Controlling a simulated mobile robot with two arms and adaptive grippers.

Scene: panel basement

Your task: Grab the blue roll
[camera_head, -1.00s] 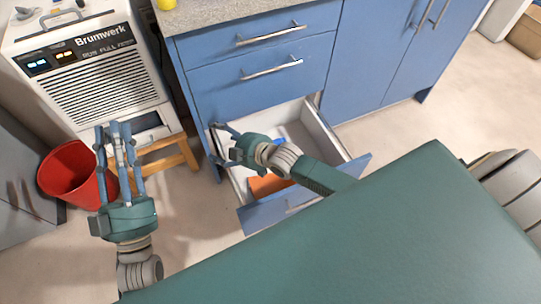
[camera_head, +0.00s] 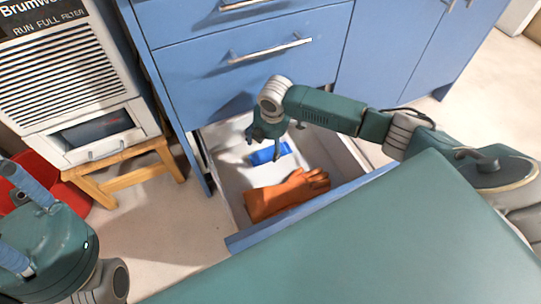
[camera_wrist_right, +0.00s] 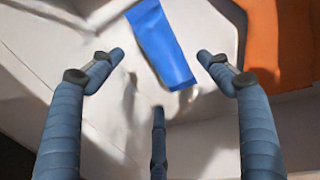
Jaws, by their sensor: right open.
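The blue roll (camera_head: 269,153) lies in the open drawer (camera_head: 235,205), near its back. It also shows in the right wrist view (camera_wrist_right: 162,45), lying ahead of the fingertips. My right gripper (camera_head: 272,150) points down into the drawer over the roll. In the right wrist view the right gripper (camera_wrist_right: 153,75) is open, its fingers spread and empty, with the roll beyond them. My left gripper (camera_head: 20,215) is at the lower left edge, partly cut off, away from the drawer. Its fingertips are not clear enough to judge.
An orange glove (camera_head: 287,194) lies in the drawer in front of the roll. Blue cabinet fronts (camera_head: 240,80) with handles rise behind. A dehumidifier-like unit (camera_head: 60,85) stands on a wooden stool (camera_head: 120,175) at left, beside a red bucket (camera_head: 45,172).

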